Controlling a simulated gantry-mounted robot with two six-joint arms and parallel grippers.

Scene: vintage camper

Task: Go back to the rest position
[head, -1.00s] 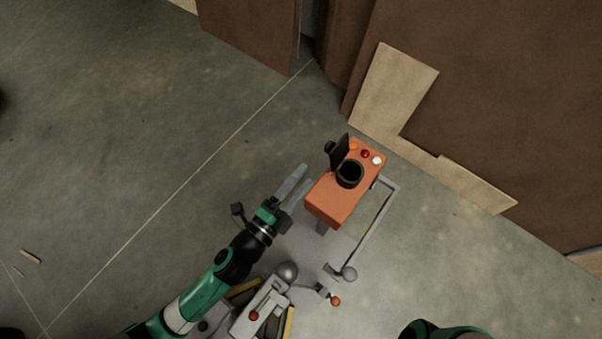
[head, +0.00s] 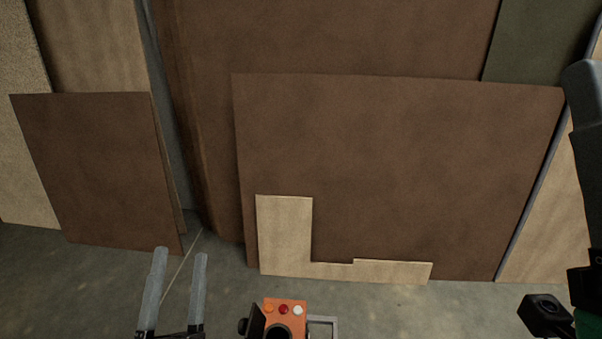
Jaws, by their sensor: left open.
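My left gripper (head: 180,256) is at the bottom left, its two long grey fingers apart with nothing between them. It is left of the orange box and apart from it in the picture. Part of my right gripper (head: 588,100) shows at the right edge as a grey finger, cut off by the frame; whether it is open or shut is hidden. A black camera-like part (head: 545,314) of my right arm is below it.
The orange box (head: 271,306) with coloured buttons and a black round opening is at the bottom, partly cut off. Brown boards (head: 400,170) and a pale L-shaped piece (head: 283,235) lean at the back. Grey floor (head: 40,270) lies clear at left.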

